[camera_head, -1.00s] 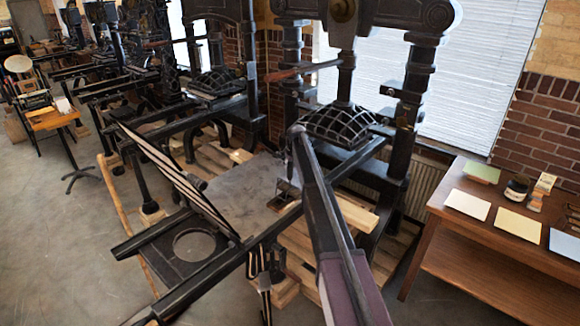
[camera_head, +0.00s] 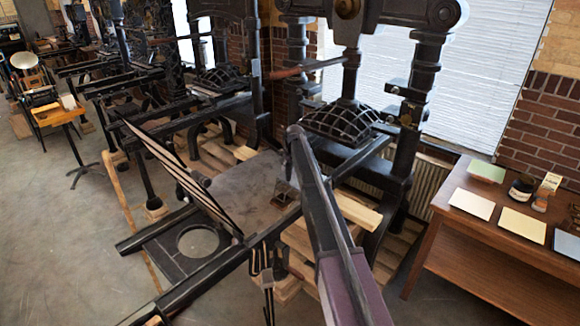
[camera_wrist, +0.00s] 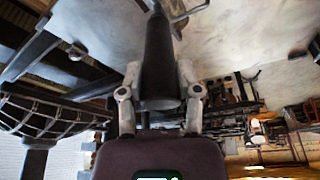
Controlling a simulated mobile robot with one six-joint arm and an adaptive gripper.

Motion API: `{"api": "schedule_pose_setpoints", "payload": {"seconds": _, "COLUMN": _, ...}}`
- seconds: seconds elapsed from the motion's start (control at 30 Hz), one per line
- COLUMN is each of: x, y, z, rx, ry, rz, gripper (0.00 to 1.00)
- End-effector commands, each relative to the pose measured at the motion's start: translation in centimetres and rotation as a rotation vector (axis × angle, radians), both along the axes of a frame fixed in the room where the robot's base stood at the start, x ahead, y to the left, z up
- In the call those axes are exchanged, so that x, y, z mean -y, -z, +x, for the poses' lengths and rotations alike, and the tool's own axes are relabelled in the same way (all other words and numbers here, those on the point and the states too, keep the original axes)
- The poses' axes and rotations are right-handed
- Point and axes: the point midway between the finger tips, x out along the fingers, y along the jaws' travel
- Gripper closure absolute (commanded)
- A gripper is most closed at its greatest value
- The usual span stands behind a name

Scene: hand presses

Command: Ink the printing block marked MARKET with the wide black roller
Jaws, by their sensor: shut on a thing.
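In the wrist view my gripper (camera_wrist: 160,98) is shut on the dark, tapering handle of a roller (camera_wrist: 160,55), one finger on each side. A bent metal rod shows beyond the handle's far end; the roller's drum is out of view. In the head view my arm hides the gripper and most of what it holds. The flat grey bed (camera_head: 238,186) of the nearest hand press lies just left of my arm. A small dark object (camera_head: 284,191) shows at the bed's right part, partly behind my arm; I cannot tell what it is. No MARKET lettering is readable.
The nearest press's black frame (camera_head: 413,92) and gridded platen (camera_head: 340,122) stand behind my arm. Its striped, tilted frame (camera_head: 168,166) rises left of the bed. A wooden table (camera_head: 500,254) with coloured sheets and a jar (camera_head: 522,186) stands right. Open floor lies left.

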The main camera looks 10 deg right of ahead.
Motion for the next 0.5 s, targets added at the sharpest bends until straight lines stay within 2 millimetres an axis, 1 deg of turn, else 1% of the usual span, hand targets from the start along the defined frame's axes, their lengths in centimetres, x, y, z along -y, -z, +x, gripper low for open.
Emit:
{"api": "schedule_pose_setpoints", "payload": {"seconds": 0.27, "x": -0.1, "y": 0.0, "z": -0.1, "rx": 0.001, "ry": 0.000, "rz": 0.000, "gripper": 0.98}}
{"api": "schedule_pose_setpoints", "payload": {"seconds": 0.5, "x": -1.0, "y": 0.0, "z": -0.8, "rx": 0.001, "ry": -0.001, "rz": 0.001, "gripper": 0.98}}
